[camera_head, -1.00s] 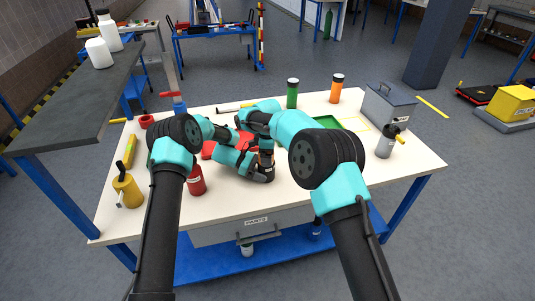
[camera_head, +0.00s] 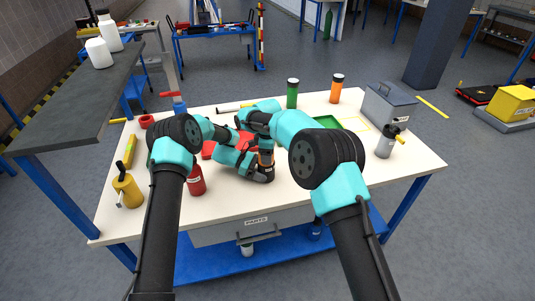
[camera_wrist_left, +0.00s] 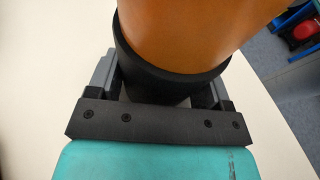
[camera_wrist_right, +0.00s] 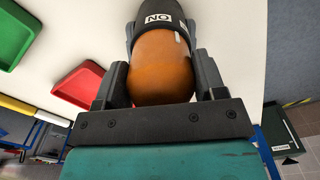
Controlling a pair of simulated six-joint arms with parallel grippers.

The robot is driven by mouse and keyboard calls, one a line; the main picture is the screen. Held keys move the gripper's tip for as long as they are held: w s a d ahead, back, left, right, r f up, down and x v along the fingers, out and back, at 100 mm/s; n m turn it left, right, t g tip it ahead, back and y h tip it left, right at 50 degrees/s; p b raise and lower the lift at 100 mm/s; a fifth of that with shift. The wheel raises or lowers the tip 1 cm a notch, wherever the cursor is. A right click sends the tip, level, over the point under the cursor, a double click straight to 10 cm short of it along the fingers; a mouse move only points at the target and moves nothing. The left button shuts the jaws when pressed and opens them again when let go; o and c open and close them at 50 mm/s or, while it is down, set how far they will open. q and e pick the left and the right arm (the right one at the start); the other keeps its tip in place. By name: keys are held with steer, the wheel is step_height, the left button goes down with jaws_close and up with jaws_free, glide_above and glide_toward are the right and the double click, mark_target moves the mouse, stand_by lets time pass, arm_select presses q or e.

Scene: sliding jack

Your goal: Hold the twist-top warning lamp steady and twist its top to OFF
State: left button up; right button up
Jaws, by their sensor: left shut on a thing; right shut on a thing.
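The warning lamp (camera_head: 266,160) stands on the white table, mostly hidden by my arms in the head view. It has an orange body (camera_wrist_left: 185,30) and a black base (camera_wrist_left: 155,88). My left gripper (camera_wrist_left: 158,92) is shut around the black base. My right gripper (camera_wrist_right: 160,82) is shut around the orange part (camera_wrist_right: 160,72). Just beyond its fingers, a black collar (camera_wrist_right: 155,22) carries a white "ON" label, upside down in the right wrist view. A short white mark shows on the lamp beside the label. An OFF label is not visible.
A red bottle (camera_head: 196,181) and a yellow can (camera_head: 127,188) stand left of the lamp. Red (camera_wrist_right: 78,86) and green (camera_wrist_right: 14,35) trays lie nearby. A grey box (camera_head: 390,104) and grey bottle (camera_head: 387,142) stand right. The table's front is mostly clear.

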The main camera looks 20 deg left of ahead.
steer(key=shift+s+m, duration=0.15)
steer(key=shift+m, duration=2.65)
steer(key=o, duration=0.9)
steer(key=shift+o, duration=0.2)
steer(key=shift+r, duration=0.1)
step_height(320, 180, up, 12)
steer(key=shift+f, duration=0.1)
